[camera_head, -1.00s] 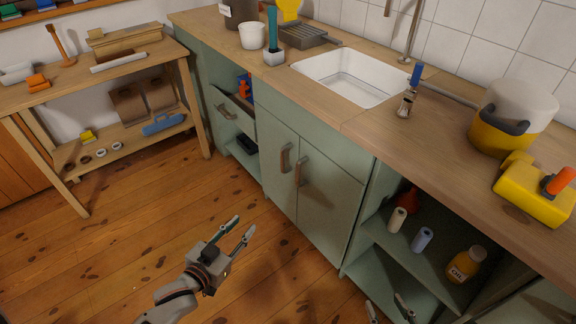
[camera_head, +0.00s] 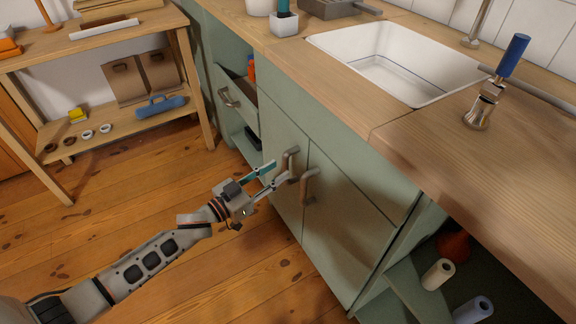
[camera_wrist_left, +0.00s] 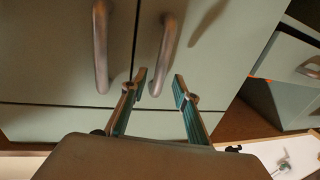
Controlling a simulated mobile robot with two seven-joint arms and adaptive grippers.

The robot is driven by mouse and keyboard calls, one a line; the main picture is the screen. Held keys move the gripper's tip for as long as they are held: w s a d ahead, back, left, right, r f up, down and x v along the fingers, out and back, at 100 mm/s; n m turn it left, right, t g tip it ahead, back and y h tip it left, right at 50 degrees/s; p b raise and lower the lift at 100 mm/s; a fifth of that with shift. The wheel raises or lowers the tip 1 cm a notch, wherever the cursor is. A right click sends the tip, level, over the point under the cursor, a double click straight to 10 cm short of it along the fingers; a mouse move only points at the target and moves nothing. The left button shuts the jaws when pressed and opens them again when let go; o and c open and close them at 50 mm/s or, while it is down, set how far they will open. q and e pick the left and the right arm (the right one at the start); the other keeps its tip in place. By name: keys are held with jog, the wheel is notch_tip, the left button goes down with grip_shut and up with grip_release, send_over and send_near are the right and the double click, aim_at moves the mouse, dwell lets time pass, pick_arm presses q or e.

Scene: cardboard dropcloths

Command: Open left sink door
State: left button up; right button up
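The left sink door (camera_head: 268,155) is a pale green cabinet panel below the sink, shut, with an upright metal bar handle (camera_head: 289,163). That handle also shows in the left wrist view (camera_wrist_left: 166,52). My left gripper (camera_head: 279,171) is open at the handle. In the left wrist view its fingertips (camera_wrist_left: 160,84) lie on either side of the handle's near end, with nothing gripped. I cannot tell whether either finger touches the handle. My right gripper is not in view.
The shut right sink door (camera_head: 335,215) has its own handle (camera_head: 309,186) close beside. A slightly open drawer (camera_head: 238,105) is to the left. Open shelves with paper rolls (camera_head: 438,273) are at the right. The wooden floor (camera_head: 255,270) before the doors is clear.

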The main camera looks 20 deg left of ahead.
aim_at(286, 182)
pick_arm(q)
jog(key=x, duration=0.3)
jog(key=shift+w+d+f+b, duration=0.1)
jog(key=shift+w+f+b, duration=0.05)
jog(key=shift+f+b, duration=0.2)
jog(key=shift+w+d+r, duration=0.2)
jog(key=shift+w+r, duration=0.05)
jog(key=shift+w, duration=0.25)
grip_shut()
